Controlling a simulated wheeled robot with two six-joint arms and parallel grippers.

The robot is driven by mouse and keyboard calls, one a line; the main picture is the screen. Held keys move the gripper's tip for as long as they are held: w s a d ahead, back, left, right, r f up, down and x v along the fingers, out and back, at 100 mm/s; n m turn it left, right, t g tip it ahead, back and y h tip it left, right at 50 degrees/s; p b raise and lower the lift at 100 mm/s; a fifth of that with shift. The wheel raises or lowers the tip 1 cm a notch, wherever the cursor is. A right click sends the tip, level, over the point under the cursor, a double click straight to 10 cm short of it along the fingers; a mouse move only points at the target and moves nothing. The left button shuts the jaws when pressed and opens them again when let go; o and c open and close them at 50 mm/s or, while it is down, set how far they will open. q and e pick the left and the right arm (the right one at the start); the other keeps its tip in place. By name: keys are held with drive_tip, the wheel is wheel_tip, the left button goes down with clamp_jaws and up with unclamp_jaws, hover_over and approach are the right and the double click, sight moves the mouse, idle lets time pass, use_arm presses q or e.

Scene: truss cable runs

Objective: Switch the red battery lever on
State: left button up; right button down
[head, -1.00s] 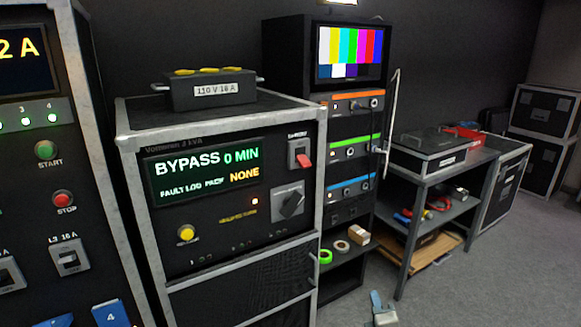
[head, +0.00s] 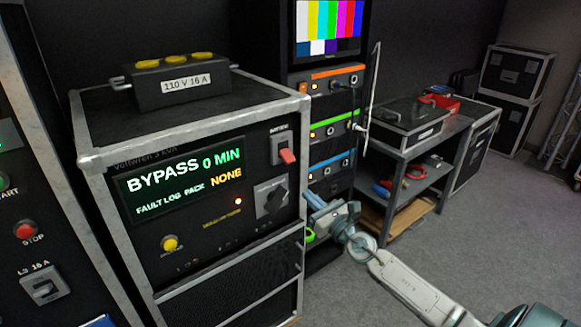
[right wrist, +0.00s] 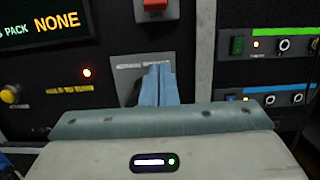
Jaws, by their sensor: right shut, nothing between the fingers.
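The red battery lever (head: 287,156) sits on a pale plate at the upper right of the black power unit (head: 140,262). Its red handle points down and outward. In the right wrist view the lever (right wrist: 154,4) is cut by the top edge. My right gripper (head: 313,203) is shut and empty, in front of the unit's right side, below and right of the lever and apart from it. In the right wrist view its blue fingers (right wrist: 159,84) are together and hide part of the rotary switch. My left gripper is not in view.
The display (head: 187,183) reads BYPASS, 0 MIN and NONE. A black rotary switch (head: 271,200) sits below the lever. A rack with a colour-bar screen (head: 328,28) and a grey bench (head: 400,158) stand to the right. The floor at right is clear.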

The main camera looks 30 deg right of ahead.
sight(288, 157)
drive_tip(key=p+x, duration=0.1)
drive_tip(key=x, duration=0.9)
drive_tip(key=shift+d, duration=0.1)
drive_tip(key=r+p, duration=0.1)
drive_tip(key=s+r+p, duration=0.2)
drive_tip(key=p, duration=0.1)
drive_tip(key=shift+r, duration=0.2)
drive_tip(key=shift+d, duration=0.1)
